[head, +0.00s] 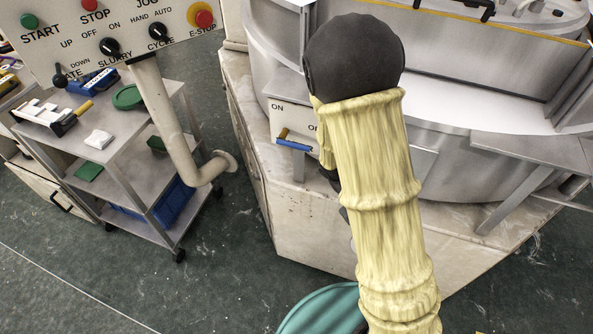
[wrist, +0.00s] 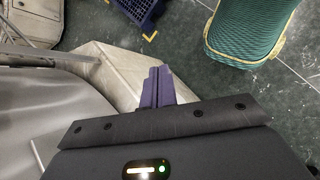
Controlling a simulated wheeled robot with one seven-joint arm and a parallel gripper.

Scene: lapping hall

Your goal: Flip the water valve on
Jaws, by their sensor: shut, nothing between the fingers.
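The water valve (head: 295,145) is a blue lever with a brass-coloured piece at its left end. It sits on the front of the pale machine base in the head view, lying nearly level and sloping slightly down to the right. A plate above it reads ON at the left; a second label at the right is partly hidden by my arm. My gripper shows in the wrist view (wrist: 157,87) with its purple fingers together and empty. In the head view my covered arm hides most of the gripper, just right of the valve. I cannot make out the valve in the wrist view.
A control panel (head: 130,28) on a bent post (head: 175,125) stands at left. Behind it is a grey cart (head: 125,160) with tools and trays. A teal-topped object (head: 318,310) is at bottom centre. The wrist view shows a green ribbed bin (wrist: 250,30). Floor between is clear.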

